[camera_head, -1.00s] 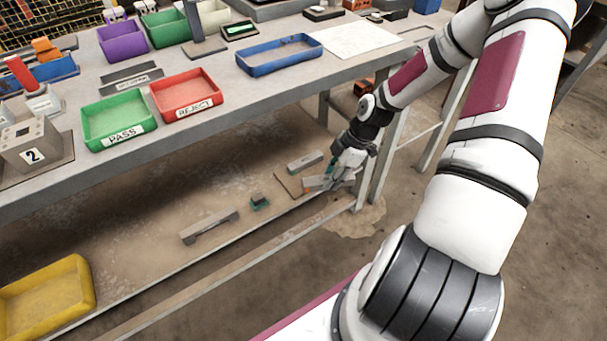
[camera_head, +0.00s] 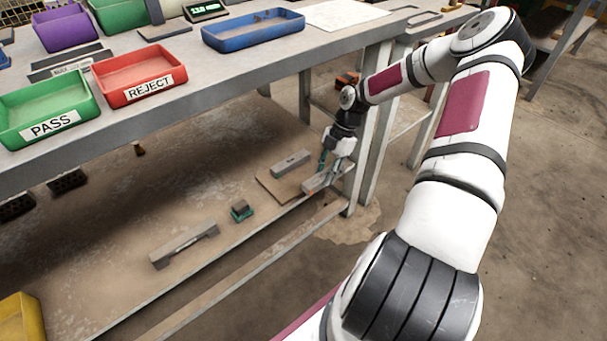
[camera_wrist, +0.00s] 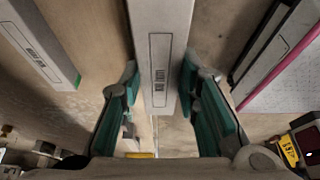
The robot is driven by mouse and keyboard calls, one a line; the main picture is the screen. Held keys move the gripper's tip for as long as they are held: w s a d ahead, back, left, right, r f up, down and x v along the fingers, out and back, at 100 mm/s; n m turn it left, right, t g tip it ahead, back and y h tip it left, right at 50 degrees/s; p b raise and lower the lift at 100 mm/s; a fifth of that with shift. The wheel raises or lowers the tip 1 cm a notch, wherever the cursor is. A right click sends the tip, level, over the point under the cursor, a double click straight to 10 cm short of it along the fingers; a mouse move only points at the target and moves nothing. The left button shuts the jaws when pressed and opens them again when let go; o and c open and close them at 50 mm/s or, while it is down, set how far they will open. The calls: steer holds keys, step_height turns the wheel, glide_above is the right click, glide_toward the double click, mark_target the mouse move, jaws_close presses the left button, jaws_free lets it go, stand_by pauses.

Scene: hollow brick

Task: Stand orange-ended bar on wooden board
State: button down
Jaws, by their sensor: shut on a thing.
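My gripper (camera_head: 333,168) is shut on a grey bar (camera_head: 316,183) at the right end of the low shelf. In the wrist view, this bar (camera_wrist: 162,60) with its barcode label lies between the teal finger pads (camera_wrist: 161,115) and runs out of the top of the picture. Its orange end is too small or hidden to make out clearly. The bar lies lengthwise over or beside the wooden board (camera_head: 268,185); I cannot tell if it touches it. A second grey bar (camera_head: 291,163) lies at the board's back; its green end shows in the wrist view (camera_wrist: 77,80).
A small teal-and-dark block (camera_head: 241,210) and a long grey piece (camera_head: 184,243) lie left on the shelf. A table leg (camera_head: 379,150) stands close right of my gripper. The tabletop above carries a red REJECT tray (camera_head: 139,75) and a green PASS tray (camera_head: 48,108).

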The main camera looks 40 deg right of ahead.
steer(key=b, duration=0.3)
glide_above(301, 180)
steer(key=d, duration=0.2)
steer(key=shift+w+a+f, duration=0.1)
steer(key=shift+a+f, duration=0.15)
steer(key=shift+f, duration=0.15)
step_height(301, 180, down, 4)
steer(key=shift+r+b, duration=0.2)
steer(key=shift+b, duration=0.7)
steer(key=shift+r, duration=0.1)
steer(key=c, duration=1.2)
jaws_free()
steer(key=p+v, duration=0.3)
steer(key=v, duration=0.4)
steer(key=shift+r, duration=0.25)
steer(key=shift+d, duration=0.15)
